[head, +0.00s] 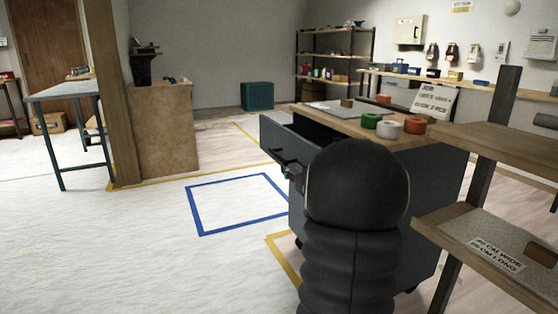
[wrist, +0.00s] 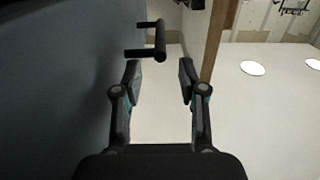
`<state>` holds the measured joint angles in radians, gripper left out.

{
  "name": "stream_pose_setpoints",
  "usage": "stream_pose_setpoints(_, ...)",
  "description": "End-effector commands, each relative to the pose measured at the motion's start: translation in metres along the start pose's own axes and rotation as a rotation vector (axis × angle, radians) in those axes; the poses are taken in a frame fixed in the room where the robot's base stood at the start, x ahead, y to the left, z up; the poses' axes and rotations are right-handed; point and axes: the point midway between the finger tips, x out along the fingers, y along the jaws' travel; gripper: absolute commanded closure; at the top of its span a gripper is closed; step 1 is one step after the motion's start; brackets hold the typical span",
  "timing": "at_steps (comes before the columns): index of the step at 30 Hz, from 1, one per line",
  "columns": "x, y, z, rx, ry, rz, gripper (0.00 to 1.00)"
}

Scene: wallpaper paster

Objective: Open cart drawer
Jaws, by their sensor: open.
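The grey cart (head: 420,195) stands right of centre in the head view, partly hidden by my dark arm. Its top drawer (head: 283,139) is pulled out to the left, and its dark inside shows. The black bar handle (head: 283,157) is on the drawer front. In the wrist view the handle (wrist: 160,40) sticks out from a blue-grey face (wrist: 50,70) on the left. My gripper (wrist: 160,78) is open and empty, its fingers spread just short of the handle. No contact shows. In the head view my arm hides most of the gripper.
Green, white and orange rolls (head: 388,128) lie on the cart top. A wooden shelf unit (head: 490,135) stands close on the right. A blue floor outline (head: 238,203) lies left of the cart, and the floor there is clear. A wooden post (head: 110,90) stands further left.

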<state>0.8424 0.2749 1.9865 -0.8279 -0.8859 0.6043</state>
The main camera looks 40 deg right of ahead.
Motion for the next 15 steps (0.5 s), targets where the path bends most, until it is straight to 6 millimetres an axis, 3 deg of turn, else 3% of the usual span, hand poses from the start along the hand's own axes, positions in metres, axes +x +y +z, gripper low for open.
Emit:
stream_pose_setpoints(9,0.06,-0.001,0.001,-0.001,-0.001,-0.002,0.59)
stream_pose_setpoints(15,0.086,-0.001,0.001,-0.001,-0.001,0.0,0.59)
